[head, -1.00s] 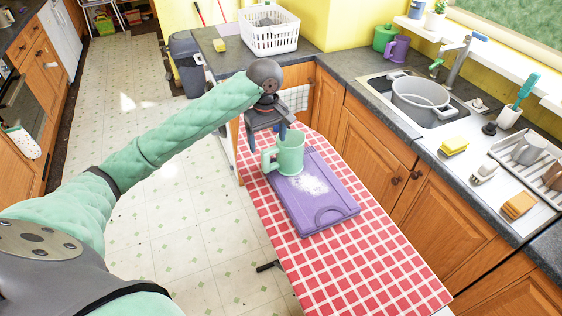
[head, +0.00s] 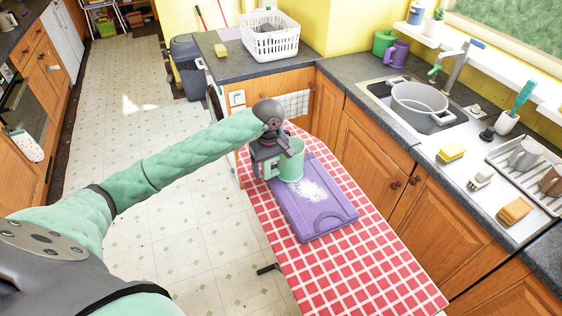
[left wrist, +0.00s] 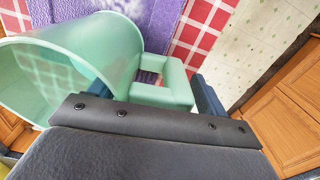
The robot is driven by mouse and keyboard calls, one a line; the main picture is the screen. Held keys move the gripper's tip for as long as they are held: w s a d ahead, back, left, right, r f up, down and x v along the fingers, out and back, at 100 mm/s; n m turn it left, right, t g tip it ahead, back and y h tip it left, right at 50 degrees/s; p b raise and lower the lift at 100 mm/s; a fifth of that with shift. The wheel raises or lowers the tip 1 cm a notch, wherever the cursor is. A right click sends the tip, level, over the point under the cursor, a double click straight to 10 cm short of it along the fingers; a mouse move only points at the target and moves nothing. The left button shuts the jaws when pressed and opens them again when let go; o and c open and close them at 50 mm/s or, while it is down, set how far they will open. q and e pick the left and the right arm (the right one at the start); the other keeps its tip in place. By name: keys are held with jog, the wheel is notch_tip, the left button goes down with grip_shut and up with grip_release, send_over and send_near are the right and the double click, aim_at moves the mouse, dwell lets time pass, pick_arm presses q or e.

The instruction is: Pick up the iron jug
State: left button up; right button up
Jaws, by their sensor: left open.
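A mint-green jug (head: 291,167) stands on a purple cutting board (head: 322,220) on a cloth-covered board with red and white checks. In the left wrist view the jug (left wrist: 65,62) is close, with its open mouth toward the left and its handle (left wrist: 172,90) to the right. My left gripper (head: 271,163) is over the jug's handle side. Its blue fingers are apart, one near the jug's rim and one beyond the handle, so the handle lies between them in that picture. I cannot tell whether either finger touches. My right gripper is not in view.
White powder (head: 312,190) lies on the cutting board. The near checked cloth (head: 360,275) is clear. A counter with a sink, a grey pot (head: 420,103) and sponges runs along the right. A white basket (head: 270,40) stands on the back counter.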

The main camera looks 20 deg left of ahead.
pick_arm(q)
jog(key=shift+f, duration=0.15)
jog(key=c, duration=1.3)
